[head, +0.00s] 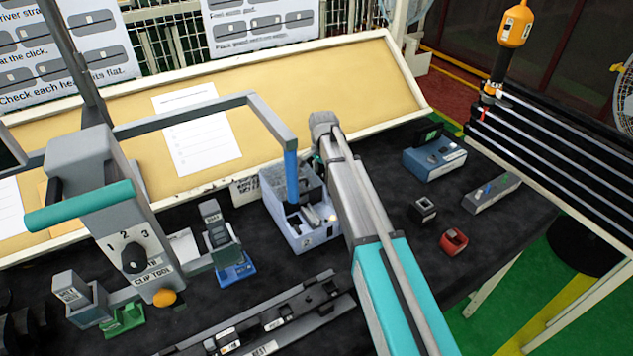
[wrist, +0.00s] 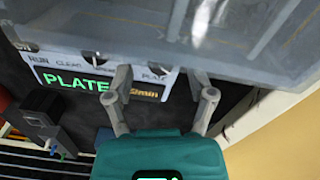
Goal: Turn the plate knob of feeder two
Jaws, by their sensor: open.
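Feeder two (head: 312,240) is a grey box marked 2 on the dark table in the head view, partly hidden by my arm. In the wrist view its front panel (wrist: 60,57) carries the words RUN, CLEAR and PLATE above a lit display (wrist: 95,86) reading PLATE and what looks like 2min. The plate knob (wrist: 153,73), at the panel's right end, shows only in part. My gripper (wrist: 161,78) is open, with its fingertips on either side of the PLATE end of the panel. I cannot tell whether they touch the knob. The head view hides my gripper behind the arm.
The clip tool (head: 130,250) stands at the left. A dark rail fixture (head: 285,312) lies in front. The feeder's translucent bin overhangs the panel.

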